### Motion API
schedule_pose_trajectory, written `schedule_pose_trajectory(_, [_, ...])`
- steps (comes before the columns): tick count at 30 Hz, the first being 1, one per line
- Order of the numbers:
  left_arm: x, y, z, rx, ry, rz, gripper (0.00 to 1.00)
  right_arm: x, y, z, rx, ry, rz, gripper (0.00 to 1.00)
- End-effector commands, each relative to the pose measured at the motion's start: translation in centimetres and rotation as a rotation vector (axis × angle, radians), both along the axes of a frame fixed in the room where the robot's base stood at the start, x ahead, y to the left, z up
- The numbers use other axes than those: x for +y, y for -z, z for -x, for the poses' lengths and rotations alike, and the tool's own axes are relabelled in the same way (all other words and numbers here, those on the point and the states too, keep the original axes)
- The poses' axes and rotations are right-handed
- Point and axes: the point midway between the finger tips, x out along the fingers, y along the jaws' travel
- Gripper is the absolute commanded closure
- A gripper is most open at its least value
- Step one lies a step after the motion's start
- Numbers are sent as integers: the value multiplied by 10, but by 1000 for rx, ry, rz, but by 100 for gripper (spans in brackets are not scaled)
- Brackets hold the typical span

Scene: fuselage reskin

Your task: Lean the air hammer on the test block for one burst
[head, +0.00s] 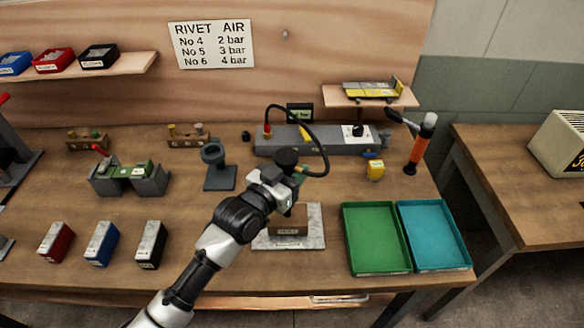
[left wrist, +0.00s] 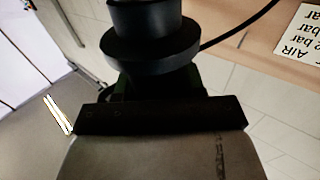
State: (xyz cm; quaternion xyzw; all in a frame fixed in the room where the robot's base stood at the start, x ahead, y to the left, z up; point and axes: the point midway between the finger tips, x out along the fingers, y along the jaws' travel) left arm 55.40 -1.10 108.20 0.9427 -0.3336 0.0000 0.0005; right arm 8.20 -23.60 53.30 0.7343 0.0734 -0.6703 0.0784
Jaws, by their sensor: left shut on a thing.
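My left gripper (head: 291,180) is shut on the air hammer (head: 287,157), a dark tool with a round stepped black end and a green part near the jaws. A black hose loops from it to the grey bench unit. In the left wrist view the black stepped end of the air hammer (left wrist: 150,38) stands beyond the gripper. The test block (head: 289,227), brown with a label, sits on a pale plate (head: 315,222) just below and in front of the gripper. My arm and hand hide part of both; contact between tool and block cannot be seen. My right gripper is not in view.
A green tray (head: 375,240) and a teal tray (head: 435,236) lie right of the plate. A grey stand (head: 219,168) is left of the hand. The grey air unit (head: 310,140) is behind. An orange tool (head: 418,148) stands back right.

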Motion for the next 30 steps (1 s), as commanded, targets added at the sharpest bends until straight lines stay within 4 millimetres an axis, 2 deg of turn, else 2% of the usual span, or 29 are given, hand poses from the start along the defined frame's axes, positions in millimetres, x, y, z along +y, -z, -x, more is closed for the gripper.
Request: schedule_pose_trajectory(30, [0, 4, 0, 4, 1, -2, 93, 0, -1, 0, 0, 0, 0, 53])
